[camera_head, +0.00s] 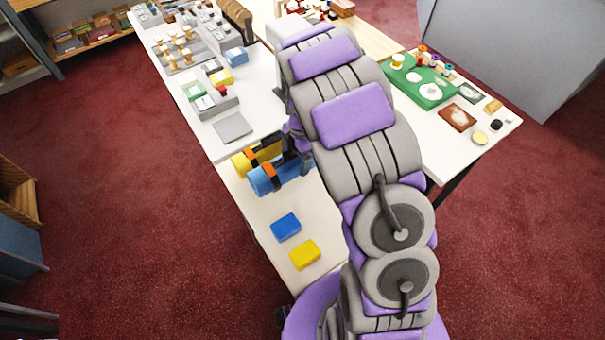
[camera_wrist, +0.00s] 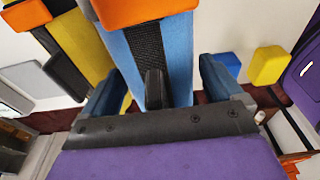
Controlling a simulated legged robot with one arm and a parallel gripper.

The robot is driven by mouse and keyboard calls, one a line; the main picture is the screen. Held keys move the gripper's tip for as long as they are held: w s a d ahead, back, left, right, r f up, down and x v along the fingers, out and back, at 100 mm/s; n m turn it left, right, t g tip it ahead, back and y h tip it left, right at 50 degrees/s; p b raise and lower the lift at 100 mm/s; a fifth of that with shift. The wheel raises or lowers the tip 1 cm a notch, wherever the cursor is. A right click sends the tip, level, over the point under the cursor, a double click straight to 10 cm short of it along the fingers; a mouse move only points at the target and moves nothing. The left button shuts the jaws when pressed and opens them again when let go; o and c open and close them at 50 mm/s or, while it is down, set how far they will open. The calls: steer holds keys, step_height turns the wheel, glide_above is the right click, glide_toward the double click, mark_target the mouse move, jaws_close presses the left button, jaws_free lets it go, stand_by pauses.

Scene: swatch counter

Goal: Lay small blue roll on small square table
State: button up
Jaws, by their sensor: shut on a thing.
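My arm partly hides the roll's right end in the head view. I cannot tell whether the roll touches the tabletop. Which surface is the small square table is not clear.
A yellow roll (camera_head: 240,163) sits just behind the blue roll. A blue block (camera_head: 286,227) and a yellow block (camera_head: 305,254) lie on the near tabletop. The white counter (camera_head: 222,148) behind holds trays and samples. A right-hand table (camera_head: 447,165) holds a green mat (camera_head: 407,84).

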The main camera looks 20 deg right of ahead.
mark_target(291, 166)
steer(key=f, duration=0.1)
steer(key=a+f, duration=0.1)
steer(key=f, duration=0.2)
steer(key=shift+a, duration=0.25)
steer(key=f, duration=0.1)
steer(key=d+f+b, duration=0.1)
steer(key=f, duration=0.1)
steer(key=shift+d+f, duration=0.1)
steer(key=shift+f, duration=0.1)
steer(key=shift+a, duration=0.2)
steer(key=o, duration=0.9)
steer(key=shift+a, duration=0.2)
steer(key=shift+c, duration=0.2)
steer(key=shift+r, duration=0.1)
